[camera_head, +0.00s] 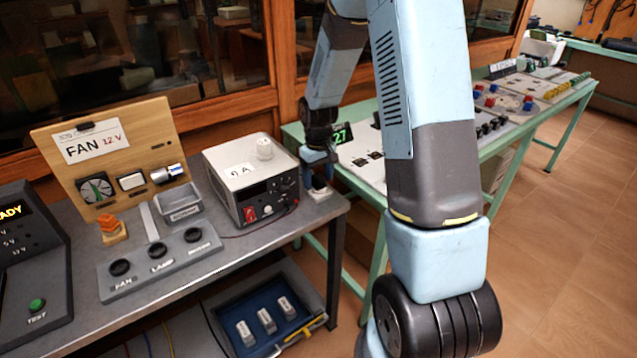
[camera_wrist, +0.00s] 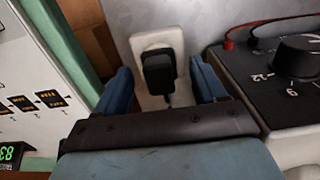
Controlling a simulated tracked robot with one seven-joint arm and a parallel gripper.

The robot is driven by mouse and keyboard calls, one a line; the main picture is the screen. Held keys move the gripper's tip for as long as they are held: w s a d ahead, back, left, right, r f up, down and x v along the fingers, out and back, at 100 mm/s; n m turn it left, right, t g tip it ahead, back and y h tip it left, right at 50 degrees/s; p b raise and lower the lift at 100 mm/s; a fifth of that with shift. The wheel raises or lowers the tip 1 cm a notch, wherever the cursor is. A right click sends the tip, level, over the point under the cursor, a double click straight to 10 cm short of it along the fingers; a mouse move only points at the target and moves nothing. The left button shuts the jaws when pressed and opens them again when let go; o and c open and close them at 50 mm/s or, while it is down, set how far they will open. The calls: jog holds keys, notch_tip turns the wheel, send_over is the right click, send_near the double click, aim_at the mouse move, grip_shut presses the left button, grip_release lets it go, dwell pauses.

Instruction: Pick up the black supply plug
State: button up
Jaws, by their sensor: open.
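The black supply plug (camera_wrist: 158,73) sits on a white holder (camera_wrist: 155,103) at the right end of the grey bench, and a thin dark cord runs down from it. In the wrist view my gripper (camera_wrist: 158,82) is open, with one blue finger on each side of the plug and a gap on both sides. In the head view my gripper (camera_head: 318,158) is over the bench's right end beside the power supply. There the fingers and arm mostly hide the plug, and the white holder (camera_head: 320,194) shows beneath.
The power supply box (camera_head: 250,177) stands close beside the gripper, with red and black leads at its front. A green table (camera_head: 352,183) with panels and a digital display (camera_head: 341,134) is on the other side. The fan board (camera_head: 110,152) and socket strip (camera_head: 160,262) are further left.

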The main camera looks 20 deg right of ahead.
jog(key=shift+f, duration=0.15)
jog(key=c, duration=1.2)
jog(key=shift+o, duration=0.2)
jog(key=shift+r, duration=0.4)
notch_tip(320, 180, up, 2)
jog(key=shift+r, duration=0.1)
jog(key=s+a+r, duration=0.6)
jog(key=s+r, duration=0.4)
jog(key=s, duration=0.2)
jog(key=shift+s+a, duration=0.15)
jog(key=shift+s, duration=0.15)
